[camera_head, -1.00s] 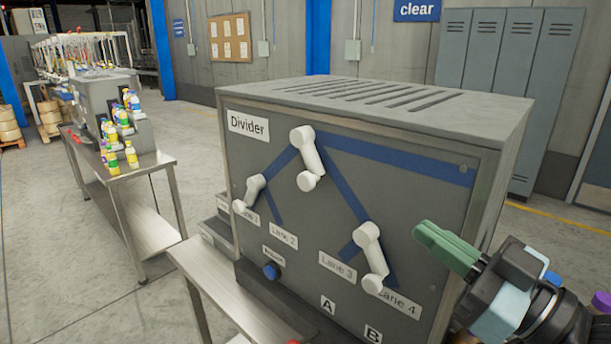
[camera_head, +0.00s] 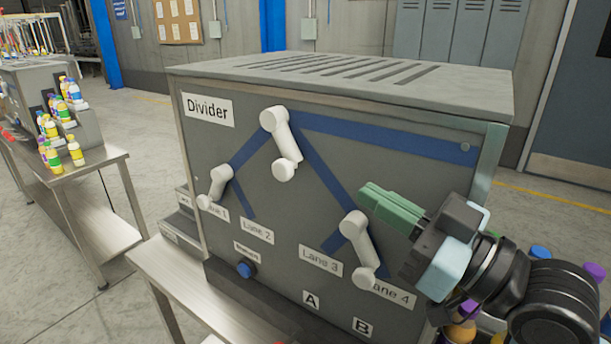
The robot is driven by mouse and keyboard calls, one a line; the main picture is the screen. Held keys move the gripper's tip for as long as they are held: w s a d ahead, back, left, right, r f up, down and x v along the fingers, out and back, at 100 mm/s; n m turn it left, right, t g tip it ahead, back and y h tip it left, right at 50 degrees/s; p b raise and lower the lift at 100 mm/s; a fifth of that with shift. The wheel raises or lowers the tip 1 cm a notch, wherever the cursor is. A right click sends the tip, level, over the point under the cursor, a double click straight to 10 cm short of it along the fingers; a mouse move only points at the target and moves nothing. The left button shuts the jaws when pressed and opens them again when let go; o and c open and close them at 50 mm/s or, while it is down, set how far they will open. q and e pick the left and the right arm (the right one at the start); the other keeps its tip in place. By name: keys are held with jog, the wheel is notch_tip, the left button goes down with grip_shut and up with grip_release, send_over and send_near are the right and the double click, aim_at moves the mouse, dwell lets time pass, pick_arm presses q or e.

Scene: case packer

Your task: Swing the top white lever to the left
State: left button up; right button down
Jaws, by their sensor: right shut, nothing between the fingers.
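The top white lever (camera_head: 282,143) is on the front panel of the grey Divider box (camera_head: 330,200). Its upper end is at the peak of the blue lines and its lower end leans slightly right. A second white lever (camera_head: 215,187) is lower left, by the Lane 1 and Lane 2 labels. A third white lever (camera_head: 360,250) is lower right, by Lane 3 and Lane 4. My right gripper (camera_head: 376,205), with green fingers, is shut and empty. It appears in front of the panel's right part, right of the top lever and apart from it. My left gripper is not in view.
A blue button (camera_head: 246,269) is low on the panel. A steel table (camera_head: 165,275) stands in front of the box. Bottles with purple and blue caps (camera_head: 594,271) are at lower right, behind my right arm. Another steel table (camera_head: 100,160) holds several bottles at left.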

jog(key=w+a, duration=0.1)
send_near(280, 143)
notch_tip(280, 143, up, 2)
jog(key=s+a, duration=0.1)
jog(key=s, duration=0.1)
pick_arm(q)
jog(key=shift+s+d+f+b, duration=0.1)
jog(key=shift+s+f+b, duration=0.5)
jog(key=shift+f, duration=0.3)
pick_arm(e)
jog(key=shift+w+a+f, duration=1.1)
jog(key=shift+w+a, duration=0.1)
jog(key=shift+a, duration=0.1)
